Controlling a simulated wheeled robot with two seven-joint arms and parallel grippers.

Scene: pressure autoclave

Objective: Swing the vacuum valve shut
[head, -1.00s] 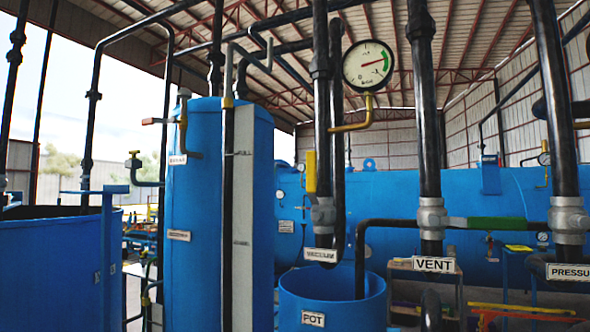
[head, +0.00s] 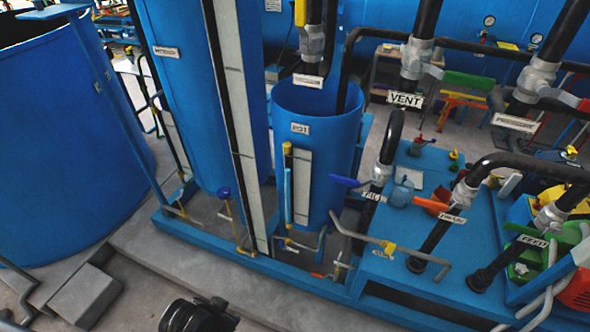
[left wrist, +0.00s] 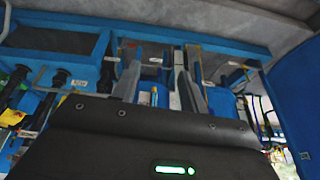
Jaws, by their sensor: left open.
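The vacuum valve (head: 312,42) is a grey body on a black vertical pipe at the top of the head view, above the blue pot. Its yellow handle (head: 300,12) stands upright along the pipe, its upper end cut off by the frame. The VACUUM label (head: 308,81) hangs just below. My left gripper (left wrist: 158,75) shows in the left wrist view, its two grey fingers apart with no object held between them. I cannot pick out the vacuum valve in that view. In the head view no gripper is near the handle. My right gripper is not in view.
The blue pot (head: 287,100) stands under the valve, beside a tall blue tank (head: 180,100). The vent valve (head: 418,58) with a green handle and the pressure valve (head: 535,80) stand to the right. Lower pipes and handles crowd the blue skid (head: 420,250). Concrete floor lies in front.

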